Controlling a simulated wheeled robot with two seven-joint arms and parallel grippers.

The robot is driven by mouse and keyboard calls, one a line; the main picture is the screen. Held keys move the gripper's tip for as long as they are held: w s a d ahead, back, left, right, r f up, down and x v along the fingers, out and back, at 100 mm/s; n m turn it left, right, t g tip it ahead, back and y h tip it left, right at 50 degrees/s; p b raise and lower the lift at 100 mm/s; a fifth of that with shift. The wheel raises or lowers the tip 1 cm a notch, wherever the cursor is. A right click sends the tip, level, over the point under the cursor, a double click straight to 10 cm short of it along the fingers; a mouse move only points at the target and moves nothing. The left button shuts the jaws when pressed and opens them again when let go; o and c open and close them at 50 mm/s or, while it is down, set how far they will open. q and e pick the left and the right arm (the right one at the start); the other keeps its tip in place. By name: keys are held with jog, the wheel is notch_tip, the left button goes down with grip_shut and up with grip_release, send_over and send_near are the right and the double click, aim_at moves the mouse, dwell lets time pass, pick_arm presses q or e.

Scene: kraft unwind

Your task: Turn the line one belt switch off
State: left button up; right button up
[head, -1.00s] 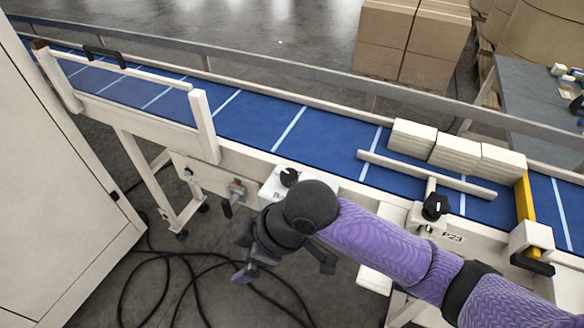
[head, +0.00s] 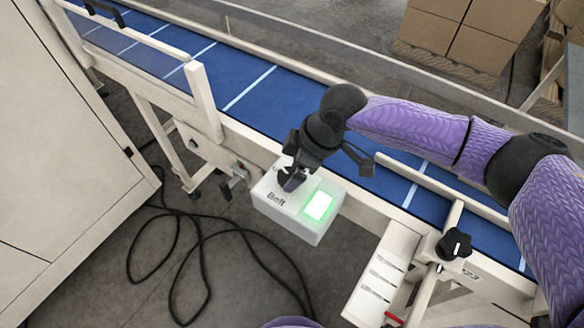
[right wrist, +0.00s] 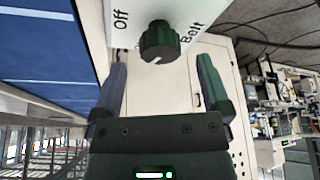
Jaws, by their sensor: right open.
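The line one belt switch is a dark round knob on a white box (head: 285,222) marked "Belt" at the conveyor's near side. A green lamp (head: 319,206) on the box is lit. In the right wrist view the knob (right wrist: 160,40) stands beside the words "Off" and "Belt"; a small pale mark shows on its lower edge. My right gripper (head: 324,164) is over the box and partly hides the knob in the head view. In the right wrist view the right gripper (right wrist: 162,72) is open, with the knob ahead between its fingers, seemingly not gripped. My left gripper is out of view.
The blue conveyor belt (head: 249,88) runs behind the box, with a rail along it. Another black knob (head: 454,244) is on the frame at right. A white cabinet (head: 70,180) stands at left. Black cables (head: 205,260) lie on the floor. Cartons (head: 460,35) stand behind.

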jog(key=x, duration=0.2)
jog(key=shift+a+f, duration=0.2)
jog(key=shift+f, duration=0.05)
